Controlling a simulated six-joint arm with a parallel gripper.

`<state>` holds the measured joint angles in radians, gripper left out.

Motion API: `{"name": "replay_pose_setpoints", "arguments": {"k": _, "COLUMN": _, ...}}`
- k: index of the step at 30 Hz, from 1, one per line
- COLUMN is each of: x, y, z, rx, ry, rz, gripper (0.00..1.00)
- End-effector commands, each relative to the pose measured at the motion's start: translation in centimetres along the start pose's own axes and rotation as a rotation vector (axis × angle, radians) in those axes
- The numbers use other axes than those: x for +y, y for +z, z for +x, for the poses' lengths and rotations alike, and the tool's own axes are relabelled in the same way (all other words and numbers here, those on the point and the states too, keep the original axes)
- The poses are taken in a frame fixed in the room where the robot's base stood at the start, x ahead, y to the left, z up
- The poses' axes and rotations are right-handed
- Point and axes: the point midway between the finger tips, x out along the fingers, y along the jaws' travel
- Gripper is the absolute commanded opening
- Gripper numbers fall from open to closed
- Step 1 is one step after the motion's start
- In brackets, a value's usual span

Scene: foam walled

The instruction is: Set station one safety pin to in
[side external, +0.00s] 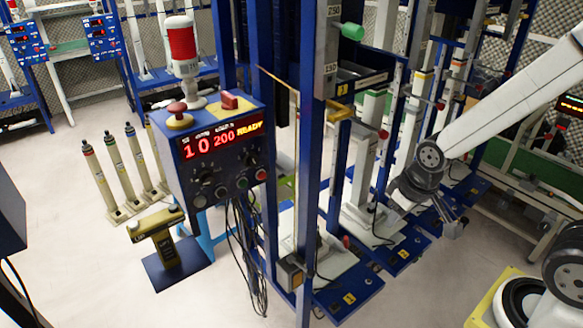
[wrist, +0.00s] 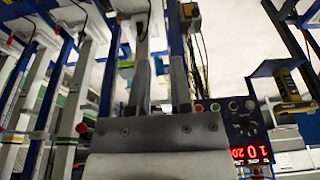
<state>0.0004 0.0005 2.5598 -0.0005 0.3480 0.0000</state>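The stations stand in a row of blue and white frames, with yellow number labels on their base plates, such as the nearest base plate (side external: 330,298). Small red knobs show on them, one low at the nearest station (side external: 346,241) and one higher on a post (side external: 384,134). I cannot tell which is the station one safety pin, or whether it is in. A red knob also shows at the left of the wrist view (wrist: 81,128). My gripper (side external: 455,228) is in front of the farther stations, apart from the nearest one. In the wrist view its two fingers (wrist: 161,70) are apart with nothing held between them.
A blue control box (side external: 215,170) with a red display reading 10, 200 and READY stands left of the stations. Black cables (side external: 250,265) hang below it. A yellow and black stand (side external: 165,240) and several slim cylinders (side external: 128,170) are farther left. Blue uprights (side external: 308,190) obstruct sideways room.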

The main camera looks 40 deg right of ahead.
Motion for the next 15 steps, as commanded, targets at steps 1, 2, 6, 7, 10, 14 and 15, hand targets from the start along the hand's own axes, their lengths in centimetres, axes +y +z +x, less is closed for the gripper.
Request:
{"name": "replay_pose_setpoints", "arguments": {"k": 1, "x": 0.1, "y": -0.1, "z": 0.1, "rx": 0.005, "ry": 0.002, "rz": 0.0, "gripper": 0.44}}
{"name": "replay_pose_setpoints", "arguments": {"k": 2, "x": 0.2, "y": -0.3, "z": 0.1, "rx": 0.009, "ry": 0.003, "rz": 0.0, "gripper": 0.54}}
{"name": "replay_pose_setpoints", "arguments": {"k": 6, "x": 1.0, "y": -1.4, "z": 0.5, "rx": 0.05, "ry": 0.016, "rz": -0.002, "gripper": 0.75}}
{"name": "replay_pose_setpoints", "arguments": {"k": 7, "x": 1.3, "y": -1.8, "z": 0.7, "rx": 0.065, "ry": 0.021, "rz": -0.004, "gripper": 0.75}}
{"name": "replay_pose_setpoints", "arguments": {"k": 10, "x": 2.6, "y": -3.4, "z": 1.2, "rx": 0.127, "ry": 0.039, "rz": -0.009, "gripper": 0.75}}
{"name": "replay_pose_setpoints", "arguments": {"k": 14, "x": 4.7, "y": -6.0, "z": 2.1, "rx": 0.235, "ry": 0.069, "rz": -0.023, "gripper": 0.75}}
{"name": "replay_pose_setpoints", "arguments": {"k": 15, "x": 5.5, "y": -6.8, "z": 2.3, "rx": 0.271, "ry": 0.078, "rz": -0.028, "gripper": 0.75}}
